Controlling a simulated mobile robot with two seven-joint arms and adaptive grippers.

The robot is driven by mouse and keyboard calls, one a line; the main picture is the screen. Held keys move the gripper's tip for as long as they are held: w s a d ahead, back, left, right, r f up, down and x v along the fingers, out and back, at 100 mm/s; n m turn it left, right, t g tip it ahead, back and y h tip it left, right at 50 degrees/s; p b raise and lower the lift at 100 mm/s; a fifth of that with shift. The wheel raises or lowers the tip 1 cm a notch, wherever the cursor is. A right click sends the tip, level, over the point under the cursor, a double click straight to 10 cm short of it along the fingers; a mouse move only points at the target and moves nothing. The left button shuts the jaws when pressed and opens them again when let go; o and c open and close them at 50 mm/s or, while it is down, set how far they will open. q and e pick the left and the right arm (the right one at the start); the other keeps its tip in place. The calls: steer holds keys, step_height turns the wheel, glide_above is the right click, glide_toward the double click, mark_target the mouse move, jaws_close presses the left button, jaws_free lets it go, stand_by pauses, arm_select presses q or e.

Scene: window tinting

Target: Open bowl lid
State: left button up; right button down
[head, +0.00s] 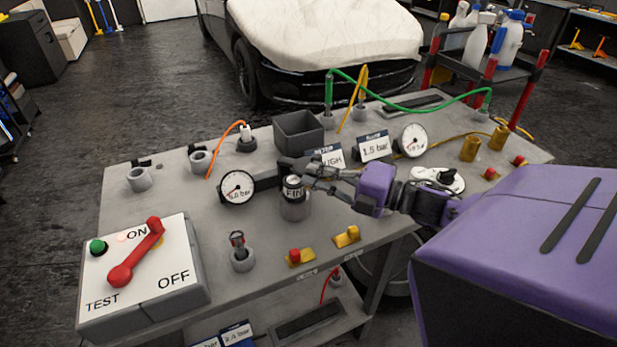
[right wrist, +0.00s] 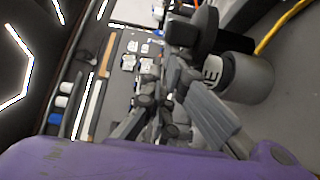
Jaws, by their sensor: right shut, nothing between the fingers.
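A grey metal bowl (head: 295,208) stands upright near the middle of the workbench, with a white label reading "FIN" around its upper part. Its silver-and-dark top (head: 292,181) shows just above the label; I cannot tell whether that lid is open. My right gripper (head: 311,179) is shut and empty, with its fingertips close to the right of the bowl's top; I cannot tell whether they touch it. In the right wrist view, the bowl (right wrist: 250,82) lies at the upper right, beside my gripper fingers (right wrist: 200,105). My left gripper is not in view.
Gauges (head: 237,187) and (head: 413,141) flank the bowl area on the bench (head: 180,190). A lever box (head: 140,280), a small cup with a valve (head: 242,257) and yellow-red blocks (head: 299,257) stand near the front. A grey bin (head: 298,133) is behind.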

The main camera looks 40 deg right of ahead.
mark_target(321, 161)
steer(key=d+n+g+y+b, duration=0.1)
steer(key=d, duration=0.1)
steer(key=w+d+n+g+y+b, duration=0.1)
steer(key=y, duration=0.1)
steer(key=w+d+n+g+y+b, duration=0.1)
steer(key=d+n+g+y+b, duration=0.1)
steer(key=shift+d+f, duration=0.3)
steer(key=shift+f, duration=0.05)
steer(key=shift+w+d+r+b, duration=0.15)
steer(key=shift+w+d+b, duration=0.4)
steer(key=shift+d, duration=0.15)
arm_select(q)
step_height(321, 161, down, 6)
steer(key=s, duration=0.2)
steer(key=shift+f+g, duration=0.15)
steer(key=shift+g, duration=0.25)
arm_select(e)
steer(key=shift+w+d+r, duration=0.1)
steer(key=shift+w+d, duration=0.35)
steer(key=shift+d, duration=0.05)
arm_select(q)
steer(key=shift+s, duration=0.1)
